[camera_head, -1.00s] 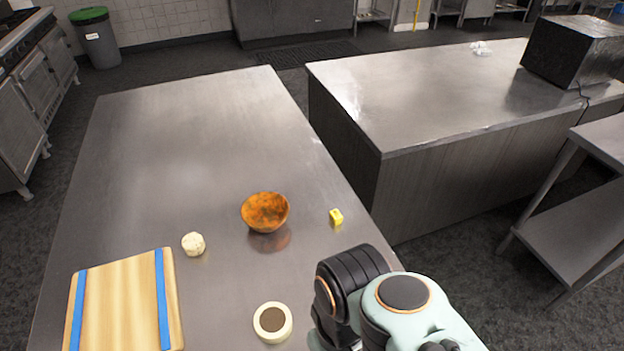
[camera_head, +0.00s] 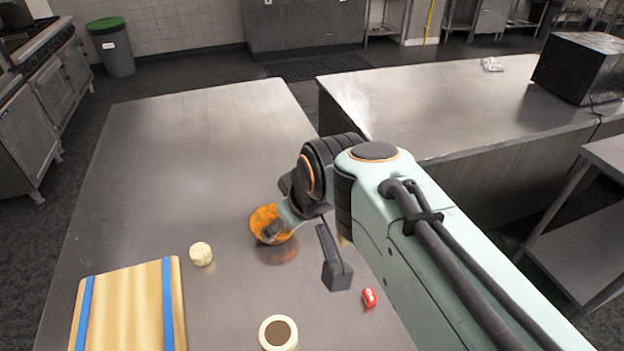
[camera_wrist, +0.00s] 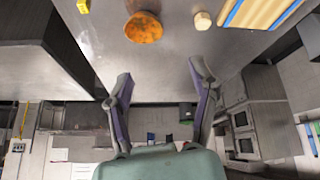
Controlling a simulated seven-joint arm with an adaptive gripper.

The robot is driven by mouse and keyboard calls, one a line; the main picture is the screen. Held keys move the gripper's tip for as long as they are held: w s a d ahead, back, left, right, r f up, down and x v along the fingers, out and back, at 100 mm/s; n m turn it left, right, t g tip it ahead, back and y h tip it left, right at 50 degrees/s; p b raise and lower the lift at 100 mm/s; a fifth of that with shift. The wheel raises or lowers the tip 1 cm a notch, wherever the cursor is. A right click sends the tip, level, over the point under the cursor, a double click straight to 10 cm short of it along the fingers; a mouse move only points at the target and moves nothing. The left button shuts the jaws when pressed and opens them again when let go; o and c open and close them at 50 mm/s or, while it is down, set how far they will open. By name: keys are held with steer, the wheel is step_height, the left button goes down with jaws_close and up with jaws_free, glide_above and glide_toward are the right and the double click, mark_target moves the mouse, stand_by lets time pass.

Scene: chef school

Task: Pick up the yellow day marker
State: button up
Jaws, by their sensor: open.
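The yellow day marker (camera_wrist: 83,6) is a small yellow block on the steel table, at the top left edge of the wrist view. In the head view only a sliver of yellow (camera_head: 345,241) shows behind my arm; the rest is hidden. My gripper (camera_head: 304,256) is open and empty, above the table and to the left of the marker, with one finger in front of the orange bowl. In the wrist view its two fingers (camera_wrist: 160,76) are spread wide with nothing between them.
An orange bowl (camera_head: 264,218) partly shows behind my gripper. A pale round item (camera_head: 201,254), a cutting board (camera_head: 128,305) with blue strips, a cream ring-shaped item (camera_head: 278,334) and a small red item (camera_head: 369,298) lie on the table (camera_head: 190,150). The table's far part is clear.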

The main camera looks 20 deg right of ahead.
steer(key=w+d+f, duration=0.2)
steer(key=w+d, duration=0.1)
steer(key=w, duration=0.3)
steer(key=w+d+f+t, duration=0.1)
steer(key=w+d+f, duration=0.15)
steer(key=w, duration=0.45)
steer(key=w+d+f, duration=0.2)
steer(key=w+d, duration=0.2)
steer(key=w, duration=0.2)
steer(key=d+f+m+g, duration=0.1)
steer(key=d+f, duration=0.2)
steer(key=f, duration=0.4)
steer(key=d+f+m+g, duration=0.1)
steer(key=d+f, duration=0.2)
steer(key=f, duration=0.4)
steer(key=d+f+m, duration=0.1)
steer(key=d+f, duration=0.3)
steer(key=f, duration=0.3)
steer(key=shift+s+g+h, duration=0.25)
steer(key=shift+g+h, duration=0.05)
steer(key=shift+g, duration=0.1)
steer(key=x, duration=0.6)
steer(key=shift+w, duration=0.1)
steer(key=c, duration=1)
